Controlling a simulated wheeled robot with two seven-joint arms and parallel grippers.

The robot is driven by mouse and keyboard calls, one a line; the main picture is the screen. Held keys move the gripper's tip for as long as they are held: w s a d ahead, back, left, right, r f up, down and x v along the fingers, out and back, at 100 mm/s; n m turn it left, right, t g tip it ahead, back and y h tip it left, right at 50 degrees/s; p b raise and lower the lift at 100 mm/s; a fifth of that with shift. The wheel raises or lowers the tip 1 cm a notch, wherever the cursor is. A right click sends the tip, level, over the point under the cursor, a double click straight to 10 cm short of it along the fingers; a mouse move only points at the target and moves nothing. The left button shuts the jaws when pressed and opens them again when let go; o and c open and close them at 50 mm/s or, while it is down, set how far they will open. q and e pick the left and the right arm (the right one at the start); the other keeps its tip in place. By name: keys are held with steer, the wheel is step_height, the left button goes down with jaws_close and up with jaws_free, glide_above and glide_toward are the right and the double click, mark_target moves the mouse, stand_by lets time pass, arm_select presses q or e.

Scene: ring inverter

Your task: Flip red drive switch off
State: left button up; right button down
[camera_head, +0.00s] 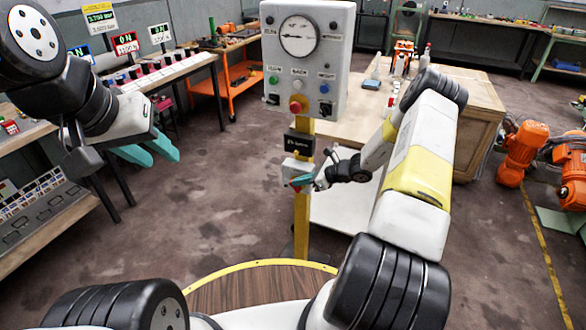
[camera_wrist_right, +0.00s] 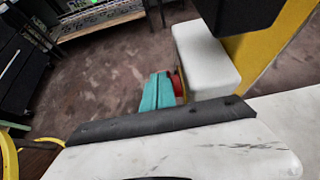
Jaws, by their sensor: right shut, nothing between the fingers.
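A small white box (camera_head: 297,170) is mounted on the yellow post below the gauge panel. A red part (camera_head: 301,181), seemingly the red drive switch, shows at its lower side, partly hidden by my right gripper. In the right wrist view the white box (camera_wrist_right: 205,60) is at top centre, with the red part (camera_wrist_right: 177,84) on its left side. My right gripper (camera_head: 291,185) is shut and empty. Its teal fingers (camera_wrist_right: 158,92) lie right beside the red part; I cannot tell whether they touch it. My left gripper (camera_head: 148,154) is open and empty, away to the left.
The gauge panel (camera_head: 305,48) stands above the box, with several buttons and a red knob (camera_head: 297,106). A wooden crate table (camera_head: 470,130) is behind my right arm. Benches line the left side. The floor between the left bench and the post is clear.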

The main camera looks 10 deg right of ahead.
steer(key=shift+w+a+r, duration=0.2)
steer(key=shift+w+a, duration=0.35)
steer(key=shift+a, duration=0.3)
steer(key=shift+w+a+f, duration=0.1)
steer(key=shift+w+a, duration=0.2)
steer(key=shift+a, duration=0.15)
steer(key=shift+w+a+f, duration=0.1)
steer(key=shift+a, duration=0.05)
stand_by(1.0)
steer(key=shift+r, duration=0.85)
